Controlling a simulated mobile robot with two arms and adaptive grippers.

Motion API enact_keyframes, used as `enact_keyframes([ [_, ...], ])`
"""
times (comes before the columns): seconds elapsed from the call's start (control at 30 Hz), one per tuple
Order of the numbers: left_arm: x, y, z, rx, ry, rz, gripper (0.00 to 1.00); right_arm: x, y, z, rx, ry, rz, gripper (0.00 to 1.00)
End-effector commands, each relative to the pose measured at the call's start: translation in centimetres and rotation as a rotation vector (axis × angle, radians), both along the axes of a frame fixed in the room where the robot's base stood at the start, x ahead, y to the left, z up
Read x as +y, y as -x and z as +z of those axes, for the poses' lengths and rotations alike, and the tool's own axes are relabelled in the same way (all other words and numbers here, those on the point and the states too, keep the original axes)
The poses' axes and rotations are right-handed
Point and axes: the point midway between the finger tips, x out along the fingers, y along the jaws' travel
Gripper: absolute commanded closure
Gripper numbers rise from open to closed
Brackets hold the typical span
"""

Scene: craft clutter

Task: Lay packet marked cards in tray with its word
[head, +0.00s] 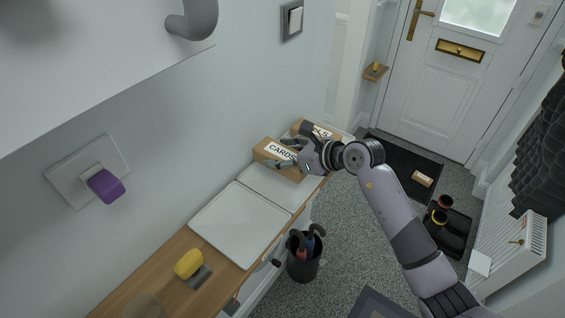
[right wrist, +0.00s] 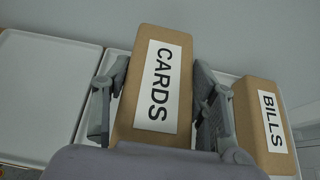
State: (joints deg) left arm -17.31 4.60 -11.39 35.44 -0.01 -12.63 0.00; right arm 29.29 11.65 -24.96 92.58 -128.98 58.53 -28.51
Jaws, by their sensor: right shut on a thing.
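The brown packet marked CARDS (head: 272,150) is between the fingers of my right gripper (head: 296,155), which is shut on it; in the right wrist view the packet (right wrist: 155,85) has a finger along each side. It is over the middle white tray (head: 262,184); I cannot tell if it touches the tray. A brown packet marked BILLS (right wrist: 265,125) lies to its right on the far tray, partly hidden by my gripper in the head view. The near white tray (head: 240,222) is empty. No tray word is readable. My left gripper is out of view.
The trays stand on a narrow wooden shelf (head: 165,282) along the wall. A yellow object (head: 188,263) lies near its front end. A dark umbrella pot (head: 303,266) stands on the floor below. A small labelled packet (head: 422,179) lies on the doormat (head: 398,150).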

Motion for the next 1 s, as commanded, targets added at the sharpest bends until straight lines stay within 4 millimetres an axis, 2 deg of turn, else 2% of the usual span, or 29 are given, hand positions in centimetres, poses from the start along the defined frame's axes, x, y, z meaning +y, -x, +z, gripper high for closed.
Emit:
enact_keyframes([
  [0.3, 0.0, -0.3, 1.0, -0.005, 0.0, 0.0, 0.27, 0.0, 0.0, -3.9, 0.002, -0.002, -0.001, 0.78],
  [0.7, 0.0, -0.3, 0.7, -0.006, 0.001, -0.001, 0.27, 0.0, 0.0, -4.8, -0.002, 0.0, 0.0, 0.78],
  [0.73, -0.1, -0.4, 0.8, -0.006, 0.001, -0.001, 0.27, 0.0, 0.0, -4.7, -0.001, 0.001, 0.0, 0.46],
  [1.0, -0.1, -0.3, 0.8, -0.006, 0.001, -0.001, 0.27, 0.0, 0.0, -4.7, 0.0, 0.0, -0.001, 0.28],
])
